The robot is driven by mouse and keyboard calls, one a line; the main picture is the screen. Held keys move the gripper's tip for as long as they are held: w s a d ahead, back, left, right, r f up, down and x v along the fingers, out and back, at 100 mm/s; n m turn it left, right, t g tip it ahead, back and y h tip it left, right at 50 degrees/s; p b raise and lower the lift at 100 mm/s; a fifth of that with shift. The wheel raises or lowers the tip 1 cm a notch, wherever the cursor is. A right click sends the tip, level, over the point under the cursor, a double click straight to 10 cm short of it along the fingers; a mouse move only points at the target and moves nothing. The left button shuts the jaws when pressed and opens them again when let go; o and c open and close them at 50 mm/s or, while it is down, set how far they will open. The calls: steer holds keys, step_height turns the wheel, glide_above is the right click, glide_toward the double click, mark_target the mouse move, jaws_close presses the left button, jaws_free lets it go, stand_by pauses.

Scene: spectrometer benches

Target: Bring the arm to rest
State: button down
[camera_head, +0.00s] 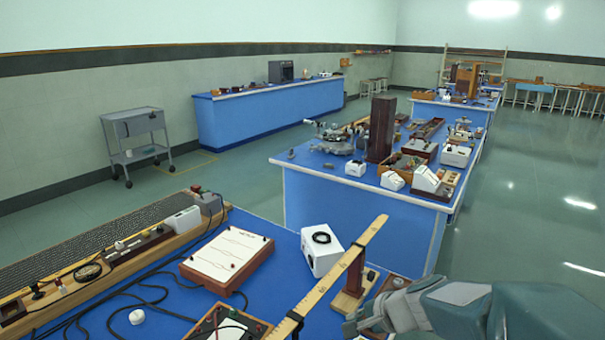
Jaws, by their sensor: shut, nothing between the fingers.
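My gripper (362,319) shows at the bottom right of the head view, at the end of my grey-green arm, which reaches in from the right edge. It points left, close to the near blue bench's right end. Its fingers are shut with nothing between them. The fingertips are small and partly blend with the things behind them. Whether the gripper touches anything on the bench, I cannot tell.
A wooden metre rule (343,270) slants upward just left of my gripper. A white box (320,252), a white-topped board (227,257) and black cables crowd the near bench. Another loaded blue bench (350,195) stands beyond. Open floor (530,225) lies to the right.

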steer(key=s+d+r+n+h, duration=0.1)
steer(key=s+r+n+h, duration=0.1)
steer(key=s+n, duration=0.2)
steer(key=s+d+r+n+h, duration=0.2)
steer(key=s+r+n, duration=0.1)
steer(key=s, duration=0.6)
steer(key=s+d+r+n+h, duration=0.1)
steer(key=s+r+n+h, duration=0.1)
steer(key=s, duration=0.4)
steer(key=r+n, duration=0.1)
steer(key=n, duration=0.1)
steer(key=shift+s+d+r+n, duration=0.15)
steer(key=shift+d+n, duration=0.15)
steer(key=shift+n, duration=0.1)
